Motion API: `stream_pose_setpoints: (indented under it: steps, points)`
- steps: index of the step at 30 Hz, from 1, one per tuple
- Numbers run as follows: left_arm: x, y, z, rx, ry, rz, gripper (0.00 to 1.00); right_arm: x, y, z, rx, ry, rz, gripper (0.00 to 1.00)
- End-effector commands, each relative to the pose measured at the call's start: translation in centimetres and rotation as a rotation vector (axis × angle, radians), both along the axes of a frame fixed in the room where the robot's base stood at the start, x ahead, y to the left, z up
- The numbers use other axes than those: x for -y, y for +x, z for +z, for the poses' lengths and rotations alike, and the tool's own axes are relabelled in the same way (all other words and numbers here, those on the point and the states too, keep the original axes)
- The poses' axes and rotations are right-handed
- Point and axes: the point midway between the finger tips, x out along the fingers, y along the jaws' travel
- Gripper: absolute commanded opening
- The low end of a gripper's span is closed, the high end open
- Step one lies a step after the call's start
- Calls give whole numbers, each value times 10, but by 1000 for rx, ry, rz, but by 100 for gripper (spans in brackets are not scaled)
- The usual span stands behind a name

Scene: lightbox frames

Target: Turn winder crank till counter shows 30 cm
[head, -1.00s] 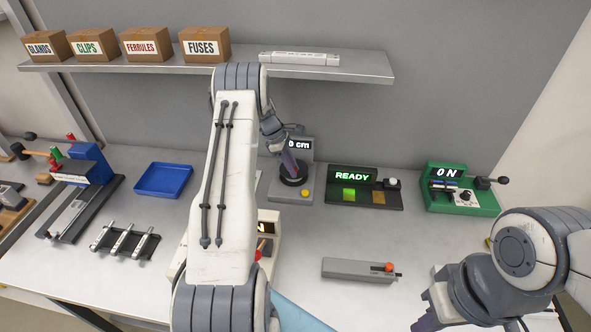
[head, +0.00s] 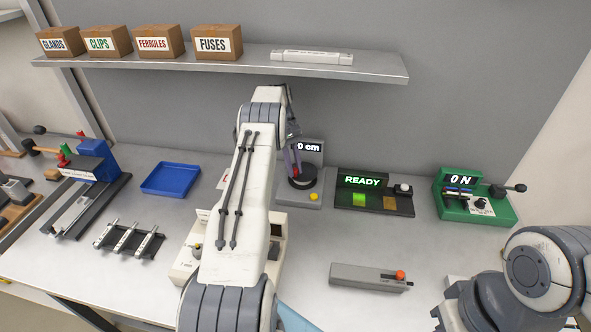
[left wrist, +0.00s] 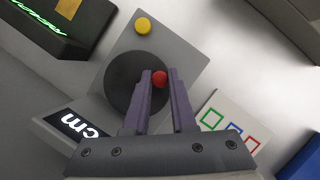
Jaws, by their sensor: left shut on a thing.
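The winder (head: 315,200) is a grey unit with a dark round disc (head: 303,182), a yellow button (head: 314,197) and a counter display (head: 310,147) at its back. The counter reads "0 cm" where visible; my arm may hide a digit to its left. My left gripper (head: 292,168) is over the disc's left side. In the left wrist view its fingers (left wrist: 160,88) are shut around the red crank knob (left wrist: 160,77) at the disc's edge.
Right of the winder stand a black unit reading "READY" (head: 374,196) and a green unit reading "ON" (head: 473,204). A grey block with an orange knob (head: 365,277) lies in front. A blue tray (head: 171,179) is on the left. A shelf (head: 375,70) runs above.

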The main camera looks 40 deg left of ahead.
Motion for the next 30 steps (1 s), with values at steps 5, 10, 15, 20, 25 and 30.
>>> stream_pose_setpoints:
  steps: [5, 10, 15, 20, 25, 30]
  points:
    - [-2, 1, 0, 1, 3, -48, 0, 0, 0, -2, 0, 0, 0, 0]
    - [-3, 1, 0, 1, 3, -65, 0, 0, 0, -2, 0, 0, 0, 0]
    - [-3, 1, 0, 1, 3, -66, 0, 0, 0, -2, 0, 0, 0, 0]
    - [-3, 1, 0, 1, 3, -66, 0, 0, 0, -2, 0, 0, 0, 0]
    - [-3, 1, 0, 1, 2, -66, 54, 0, 0, -2, 0, 0, 0, 0]
    - [-2, 1, 0, 0, 1, -65, 54, 0, 0, -2, 0, 0, 0, 0]
